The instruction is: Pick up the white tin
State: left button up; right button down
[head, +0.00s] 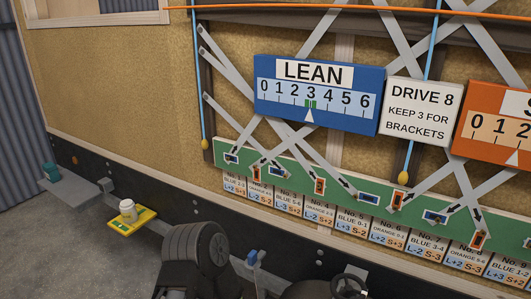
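The white tin (128,208) stands upright on a small yellow tray (146,216) at the lower left of the head view. The tray rests on a narrow grey ledge along the dark lower wall. Nothing is touching the tin from the side. I cannot make out either of my grippers in this view.
A dark ribbed rounded shape (190,248) fills the bottom middle, right of the tray. A blue LEAN scale (318,92), a DRIVE 8 sign (421,110) and a green strip (300,178) hang above.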

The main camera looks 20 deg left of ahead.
aim_at(127, 207)
jog(key=j+z, duration=0.1)
jog(key=j, duration=0.4)
jog(key=j+z, duration=0.15)
jog(key=j, duration=0.4)
jog(key=j+z, duration=0.1)
jog(key=j, duration=0.4)
jog(key=j+z, duration=0.15)
jog(key=j, duration=0.35)
jog(key=k+j+z, duration=0.1)
jog(key=j, duration=0.4)
jog(key=k+j+z, duration=0.15)
jog(key=j, duration=0.35)
jog(key=k+j+z, duration=0.1)
jog(key=j, duration=0.4)
jog(key=k+j, duration=0.1)
jog(key=j, duration=0.35)
jog(key=k+j, duration=0.1)
jog(key=j, duration=0.4)
jog(key=k+j, duration=0.15)
jog(key=j, duration=0.3)
